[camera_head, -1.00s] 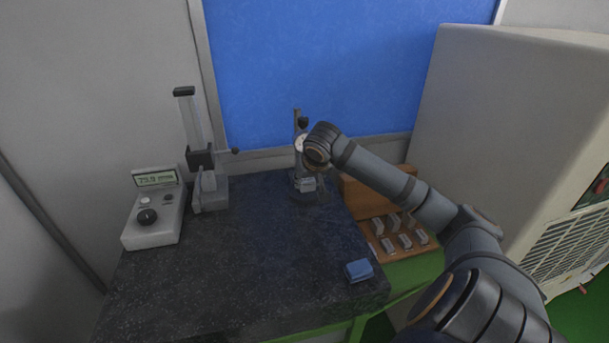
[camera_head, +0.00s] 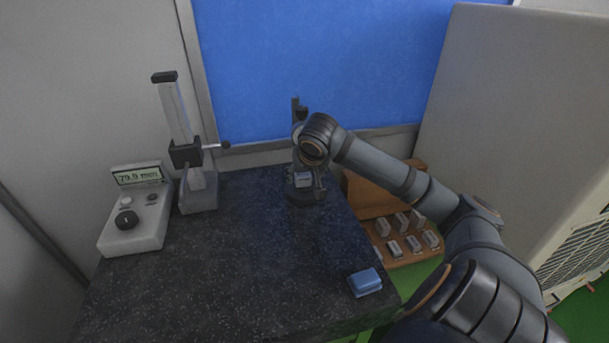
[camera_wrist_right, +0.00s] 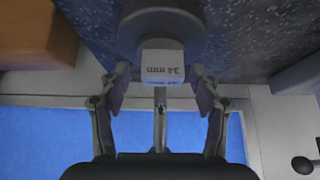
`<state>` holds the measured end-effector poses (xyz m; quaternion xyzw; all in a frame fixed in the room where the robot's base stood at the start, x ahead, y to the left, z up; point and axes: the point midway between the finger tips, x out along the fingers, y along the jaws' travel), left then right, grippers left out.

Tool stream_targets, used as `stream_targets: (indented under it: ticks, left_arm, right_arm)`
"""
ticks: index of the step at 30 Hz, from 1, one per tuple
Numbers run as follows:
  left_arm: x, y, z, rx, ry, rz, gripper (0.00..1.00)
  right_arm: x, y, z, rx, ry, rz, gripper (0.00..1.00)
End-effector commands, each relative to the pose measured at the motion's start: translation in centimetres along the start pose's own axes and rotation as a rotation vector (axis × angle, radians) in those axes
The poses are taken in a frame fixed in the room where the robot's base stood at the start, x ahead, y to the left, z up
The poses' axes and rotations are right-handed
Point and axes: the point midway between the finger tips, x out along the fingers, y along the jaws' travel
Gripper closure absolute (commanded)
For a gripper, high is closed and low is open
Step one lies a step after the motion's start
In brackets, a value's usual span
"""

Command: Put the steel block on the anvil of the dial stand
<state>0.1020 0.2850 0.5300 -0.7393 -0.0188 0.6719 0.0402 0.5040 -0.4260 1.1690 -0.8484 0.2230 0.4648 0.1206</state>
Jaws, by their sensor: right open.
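The dial stand (camera_head: 297,105) stands at the back of the dark stone table, its dial largely hidden behind my right wrist. The small pale steel block (camera_head: 303,178) sits low at the stand. In the right wrist view the block (camera_wrist_right: 162,66) shows a "34 mm" marking and appears to rest on the round grey anvil (camera_wrist_right: 160,22); the contact itself is hidden. My right gripper (camera_wrist_right: 160,82) is open, one finger on each side of the block with visible gaps. In the head view its fingers are mostly hidden. My left gripper is not in view.
A taller stand (camera_head: 198,185) and a display box (camera_head: 138,225) are at the table's left. A blue block-shaped item (camera_head: 365,282) lies near the right front edge. A wooden rack (camera_head: 397,262) holds several grey blocks at right. The table's middle is clear.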

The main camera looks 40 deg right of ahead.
Motion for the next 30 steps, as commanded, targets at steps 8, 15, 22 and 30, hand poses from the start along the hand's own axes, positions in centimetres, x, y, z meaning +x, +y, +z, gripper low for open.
stream_targets:
  ticks: [8, 15, 22, 30]
  left_arm:
    - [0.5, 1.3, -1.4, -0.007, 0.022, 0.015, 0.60]
    - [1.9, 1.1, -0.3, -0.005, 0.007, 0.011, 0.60]
    - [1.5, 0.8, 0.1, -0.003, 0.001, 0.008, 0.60]
    - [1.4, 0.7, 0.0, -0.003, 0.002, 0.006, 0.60]
  right_arm:
    - [-1.4, 0.0, -0.2, -0.003, 0.008, 0.001, 0.36]
    - [-7.2, 0.0, -0.2, -0.002, 0.009, 0.000, 0.36]
    - [-11.4, -0.1, -0.2, 0.001, 0.003, -0.002, 0.36]
    - [-12.2, 0.0, -0.1, 0.000, 0.001, 0.000, 0.36]
